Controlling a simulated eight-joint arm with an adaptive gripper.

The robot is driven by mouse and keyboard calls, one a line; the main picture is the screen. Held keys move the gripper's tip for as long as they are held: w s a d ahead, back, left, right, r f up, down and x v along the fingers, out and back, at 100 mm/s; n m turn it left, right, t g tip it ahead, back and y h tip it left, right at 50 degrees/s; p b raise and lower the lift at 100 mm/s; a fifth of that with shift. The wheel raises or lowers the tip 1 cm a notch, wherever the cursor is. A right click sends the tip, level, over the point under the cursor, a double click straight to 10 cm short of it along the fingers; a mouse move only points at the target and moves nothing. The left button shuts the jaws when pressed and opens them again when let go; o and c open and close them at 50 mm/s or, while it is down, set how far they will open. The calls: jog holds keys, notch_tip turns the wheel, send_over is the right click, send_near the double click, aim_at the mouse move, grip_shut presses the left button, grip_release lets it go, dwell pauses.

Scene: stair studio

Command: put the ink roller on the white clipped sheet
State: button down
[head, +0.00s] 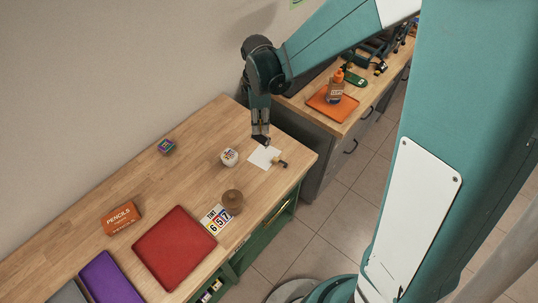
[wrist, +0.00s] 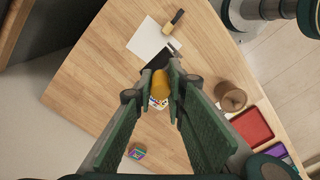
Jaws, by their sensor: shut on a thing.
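My gripper (head: 261,138) is shut on the ink roller; its yellow-orange handle (wrist: 160,84) shows between the fingertips (wrist: 160,92) in the wrist view. A dark part of the roller (wrist: 156,60) reaches past the fingers and overlaps the white sheet in that view. The white sheet (head: 264,157) lies flat near the table's far right corner, below my gripper; it also shows in the wrist view (wrist: 148,38). A small black-and-tan object (head: 281,163) is at its right edge. I cannot tell whether the roller touches the sheet.
A white lettered cube (head: 229,157) stands left of the sheet. Nearer are a brown round container (head: 232,200), a number card (head: 215,220), a red tray (head: 175,248) and an orange pencil box (head: 121,217). A colourful cube (head: 166,146) sits toward the wall. The table's middle is clear.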

jog(key=shift+s+d, duration=0.1)
jog(key=shift+d, duration=1.45)
jog(key=shift+f, duration=2.85)
jog(key=shift+f, duration=0.1)
jog(key=shift+f, duration=2)
jog(key=shift+f+b, duration=0.6)
jog(key=c, duration=2.3)
grip_release()
jog(key=shift+r, duration=0.15)
